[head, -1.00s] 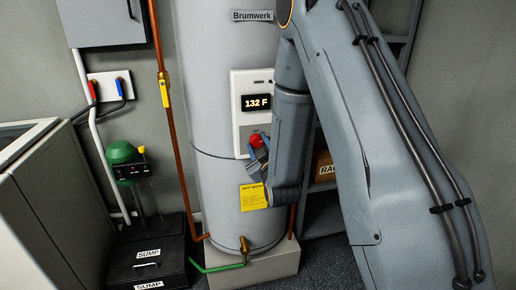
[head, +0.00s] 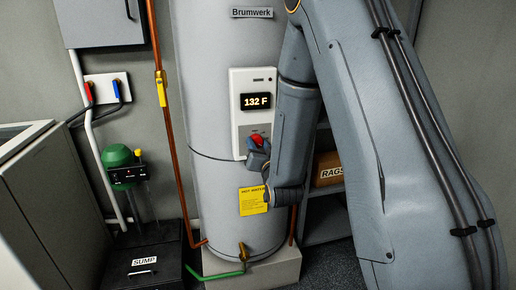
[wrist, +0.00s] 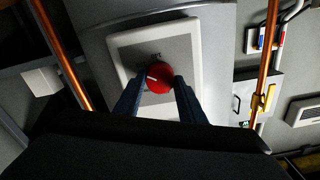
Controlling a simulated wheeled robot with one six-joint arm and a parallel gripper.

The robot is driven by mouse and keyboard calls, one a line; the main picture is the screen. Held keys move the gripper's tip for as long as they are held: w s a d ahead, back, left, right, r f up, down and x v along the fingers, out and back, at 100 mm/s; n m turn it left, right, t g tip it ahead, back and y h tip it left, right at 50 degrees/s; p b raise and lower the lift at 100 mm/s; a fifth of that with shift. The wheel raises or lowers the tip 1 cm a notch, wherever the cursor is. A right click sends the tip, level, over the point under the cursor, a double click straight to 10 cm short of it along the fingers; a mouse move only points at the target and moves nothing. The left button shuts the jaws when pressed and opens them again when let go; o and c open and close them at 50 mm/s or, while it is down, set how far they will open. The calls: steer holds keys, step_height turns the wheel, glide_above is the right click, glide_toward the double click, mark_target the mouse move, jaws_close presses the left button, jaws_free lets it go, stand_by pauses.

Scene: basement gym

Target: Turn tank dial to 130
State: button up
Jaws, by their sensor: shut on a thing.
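The tank (head: 215,190) is a tall grey cylinder with a white control panel (head: 239,120) on its front. The panel's display (head: 256,101) reads 132 F. The red dial (head: 257,139) sits low on the panel. In the wrist view, the red dial (wrist: 158,78) has a white pointer mark towards its left side and lies between my two fingertips. My gripper (head: 257,154) is shut on the dial, coming from below and the right; it also shows in the wrist view (wrist: 160,88). Part of the dial is hidden by the fingers in the head view.
A copper pipe with a yellow valve handle (head: 161,88) runs left of the tank. A yellow notice (head: 252,201) is below the panel. A green pump (head: 119,157) and black sump box (head: 143,262) stand left. A shelf with a rags box (head: 328,170) is right, behind my arm.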

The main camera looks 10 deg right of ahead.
steer(key=shift+m, duration=0.9)
steer(key=shift+b, duration=0.3)
steer(key=o, duration=1)
steer(key=shift+o, duration=0.2)
steer(key=s+b, duration=0.1)
steer(key=s, duration=0.7)
